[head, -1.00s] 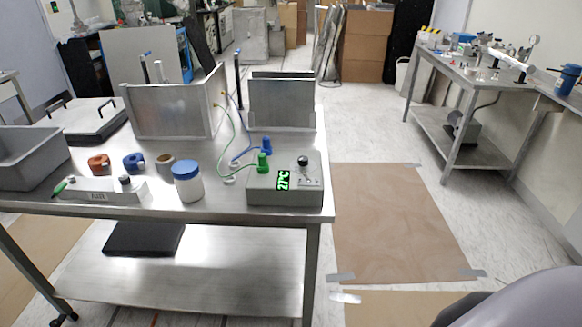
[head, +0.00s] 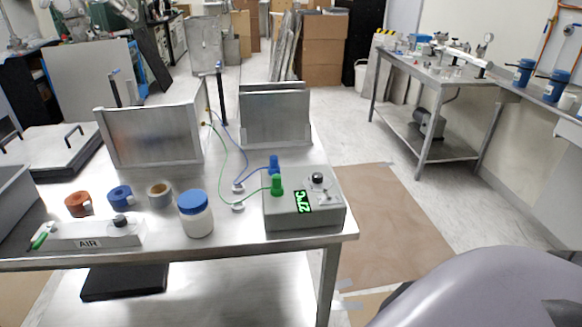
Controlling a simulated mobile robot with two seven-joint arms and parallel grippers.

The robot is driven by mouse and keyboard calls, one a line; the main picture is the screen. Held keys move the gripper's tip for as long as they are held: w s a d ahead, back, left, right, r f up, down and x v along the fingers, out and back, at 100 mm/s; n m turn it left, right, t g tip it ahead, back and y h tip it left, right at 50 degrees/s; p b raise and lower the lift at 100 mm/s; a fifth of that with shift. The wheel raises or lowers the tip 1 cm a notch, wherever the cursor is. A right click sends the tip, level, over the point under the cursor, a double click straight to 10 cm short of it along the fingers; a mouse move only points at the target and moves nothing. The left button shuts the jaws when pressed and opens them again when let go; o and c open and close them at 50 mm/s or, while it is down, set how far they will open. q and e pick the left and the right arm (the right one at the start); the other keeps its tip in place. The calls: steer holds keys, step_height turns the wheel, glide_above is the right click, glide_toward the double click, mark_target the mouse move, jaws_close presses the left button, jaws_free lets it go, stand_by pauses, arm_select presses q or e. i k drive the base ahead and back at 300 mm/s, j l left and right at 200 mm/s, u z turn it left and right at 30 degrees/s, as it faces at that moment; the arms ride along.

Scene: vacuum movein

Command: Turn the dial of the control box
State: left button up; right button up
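The control box (head: 290,217) is a grey box on the front right corner of the steel table. Its front slope has a green-lit display (head: 303,202) that reads like a temperature. A black dial (head: 318,179) stands on its top, right of the display. A green connector (head: 277,186) with a green cable is at its top left, and a blue connector (head: 273,165) is just behind. Neither gripper is in view. A grey rounded arm part of mine fills the lower right corner, apart from the box.
The steel table (head: 235,256) also bears a white jar with a blue lid (head: 195,214), tape rolls (head: 159,193), a box marked AIR (head: 95,233) and upright metal panels (head: 155,137). Floor right of the table is open. A second bench (head: 440,76) stands at the right wall.

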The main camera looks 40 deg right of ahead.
mark_target(318, 177)
steer(key=i+j+z, duration=0.1)
steer(key=i+j, duration=0.5)
steer(key=j+z, duration=0.15)
steer(key=z, duration=1)
